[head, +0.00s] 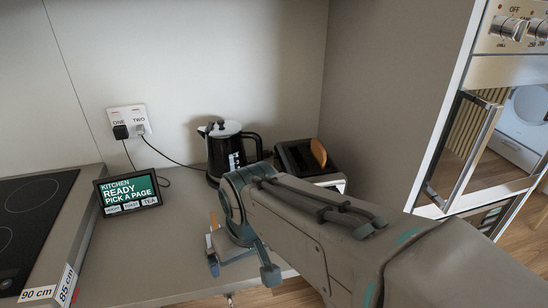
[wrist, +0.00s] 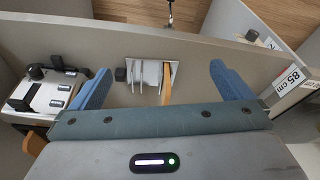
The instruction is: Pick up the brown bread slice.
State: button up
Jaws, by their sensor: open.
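A thin brown slice (wrist: 167,83) stands on edge in a small white rack (wrist: 175,68), beside several pale upright pieces (wrist: 149,75). In the wrist view it lies between the blue fingers of my gripper (wrist: 161,70), nearer the middle than either finger. No contact shows, and its near end is hidden by my gripper's body. My gripper is open and empty. In the head view, a brown edge (head: 213,220) shows just left of my gripper (head: 242,268); my arm hides most of the rack there. Another brown slice (head: 318,152) stands upright in the black toaster (head: 292,158).
A black kettle (head: 232,150) stands behind my arm, left of the toaster. A tablet screen (head: 128,192) and a black cooktop (head: 25,225) are farther left. The counter (head: 150,255) between tablet and gripper is clear. Its front edge is close to my gripper.

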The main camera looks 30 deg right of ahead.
aim_at(319, 152)
jog(key=u, duration=0.5)
jog(key=k, duration=1.2)
jog(key=z, duration=0.1)
jog(key=i, duration=0.75)
jog(key=z, duration=0.4)
